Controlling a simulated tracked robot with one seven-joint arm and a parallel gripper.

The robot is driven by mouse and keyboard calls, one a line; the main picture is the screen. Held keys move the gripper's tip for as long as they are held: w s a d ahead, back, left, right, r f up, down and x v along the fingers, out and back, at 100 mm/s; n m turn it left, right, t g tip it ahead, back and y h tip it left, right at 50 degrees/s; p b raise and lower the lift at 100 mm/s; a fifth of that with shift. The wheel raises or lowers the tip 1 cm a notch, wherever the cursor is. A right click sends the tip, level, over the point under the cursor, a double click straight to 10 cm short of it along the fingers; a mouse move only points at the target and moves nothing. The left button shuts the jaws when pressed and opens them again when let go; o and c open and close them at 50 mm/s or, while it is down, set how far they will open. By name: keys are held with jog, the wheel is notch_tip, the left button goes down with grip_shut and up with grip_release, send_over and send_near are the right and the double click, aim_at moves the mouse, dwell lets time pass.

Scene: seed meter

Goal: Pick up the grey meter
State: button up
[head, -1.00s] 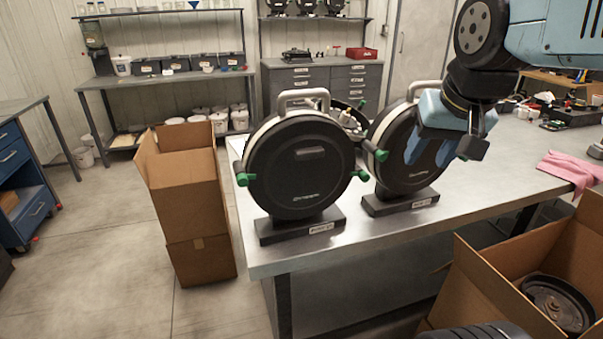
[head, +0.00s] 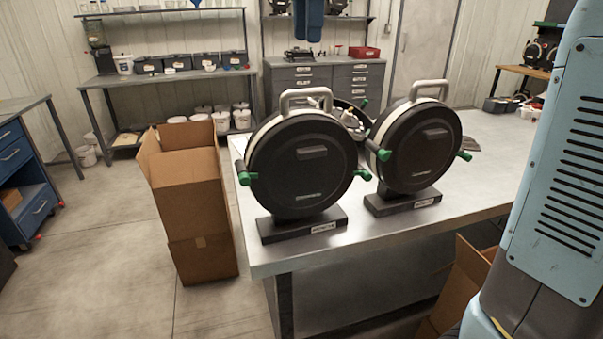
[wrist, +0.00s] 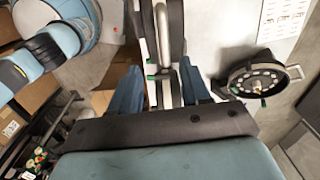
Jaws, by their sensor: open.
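Two upright round meters with black faces stand side by side on the metal bench, each on a dark labelled base with a light grey handle on top and green-tipped knobs. They are the left meter (head: 300,170) and the right meter (head: 418,150). Both have pale rims; I cannot tell which is the grey one. My gripper (head: 308,36) hangs open and empty, its blue fingers pointing down, above the left meter in the head view. In the wrist view my gripper (wrist: 159,66) has a meter handle (wrist: 163,35) showing between its fingers, seen from above.
An open round unit (wrist: 255,80) lies beside the meters in the wrist view. A cardboard box (head: 185,180) stands left of the bench (head: 480,190); another box (head: 465,285) is at lower right, partly behind my arm. Shelves and drawers line the back wall.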

jog(key=a, duration=0.2)
jog(key=m, duration=0.1)
send_over(302, 94)
jog(key=w, duration=0.1)
jog(key=f, duration=0.8)
jog(key=shift+a, duration=0.3)
jog(key=shift+d+f, duration=0.2)
jog(key=shift+f, duration=1.15)
jog(key=shift+d+f, duration=0.15)
jog(key=shift+f, duration=1.15)
jog(key=shift+c, duration=0.2)
grip_shut()
